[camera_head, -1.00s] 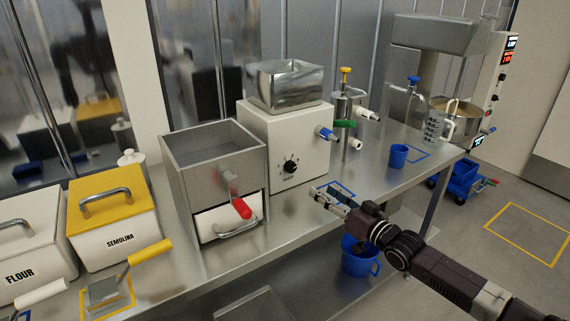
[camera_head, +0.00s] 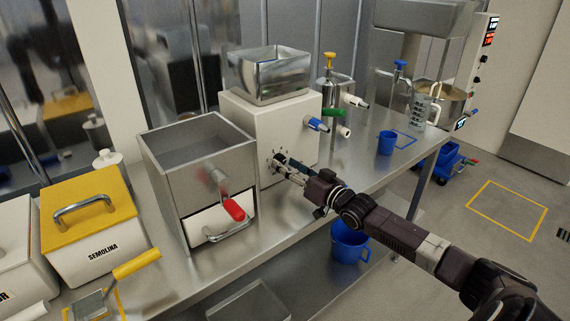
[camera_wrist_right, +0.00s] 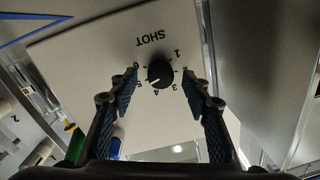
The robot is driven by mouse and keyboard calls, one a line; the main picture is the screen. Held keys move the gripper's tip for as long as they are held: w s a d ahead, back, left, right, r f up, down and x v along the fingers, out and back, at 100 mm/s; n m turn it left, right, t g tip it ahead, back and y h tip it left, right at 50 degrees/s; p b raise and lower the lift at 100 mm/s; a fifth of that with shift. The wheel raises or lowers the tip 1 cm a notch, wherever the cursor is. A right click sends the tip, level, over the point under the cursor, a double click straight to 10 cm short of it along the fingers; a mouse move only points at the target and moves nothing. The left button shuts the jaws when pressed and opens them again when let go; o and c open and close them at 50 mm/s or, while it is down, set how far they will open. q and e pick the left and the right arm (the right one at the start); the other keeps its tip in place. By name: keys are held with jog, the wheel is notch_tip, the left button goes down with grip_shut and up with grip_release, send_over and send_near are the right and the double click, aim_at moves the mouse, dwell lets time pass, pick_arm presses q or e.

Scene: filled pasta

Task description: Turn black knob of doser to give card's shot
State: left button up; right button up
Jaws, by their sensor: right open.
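The doser is a white box (camera_head: 245,125) with a steel hopper (camera_head: 268,75) on top, standing on the steel bench. Its round black knob (camera_wrist_right: 160,74) sits on a numbered dial marked SHOT, upside down in the right wrist view. The knob's white mark points to the lower left there, seemingly near the 5. My right gripper (camera_head: 284,166) is at the doser's front and mostly hides the knob in the head view. In the wrist view its open fingers (camera_wrist_right: 160,88) lie either side of the knob, with gaps. My left gripper is out of view. I see no card.
A steel bin (camera_head: 200,150) with a red-handled lever (camera_head: 233,210) stands left of the doser. A blue-tipped nozzle (camera_head: 317,124) sticks out of the doser's right side. A blue cup (camera_head: 386,143) stands farther right; a blue bucket (camera_head: 350,240) is below the bench.

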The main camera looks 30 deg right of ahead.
jog(key=shift+w+r, duration=0.1)
jog(key=shift+w, duration=0.5)
jog(key=shift+c, duration=1.1)
jog(key=c, duration=0.9)
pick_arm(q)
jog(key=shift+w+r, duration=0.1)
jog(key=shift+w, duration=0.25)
pick_arm(e)
jog(key=shift+c, duration=0.2)
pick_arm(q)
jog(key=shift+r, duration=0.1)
pick_arm(e)
jog(key=shift+n, duration=0.3)
jog(key=n+p, duration=0.1)
jog(key=n, duration=0.3)
jog(key=shift+a+n, duration=0.1)
jog(key=shift+n, duration=0.2)
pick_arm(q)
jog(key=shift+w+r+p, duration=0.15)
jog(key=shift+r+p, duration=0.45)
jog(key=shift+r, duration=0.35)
pick_arm(e)
jog(key=shift+n, duration=2.1)
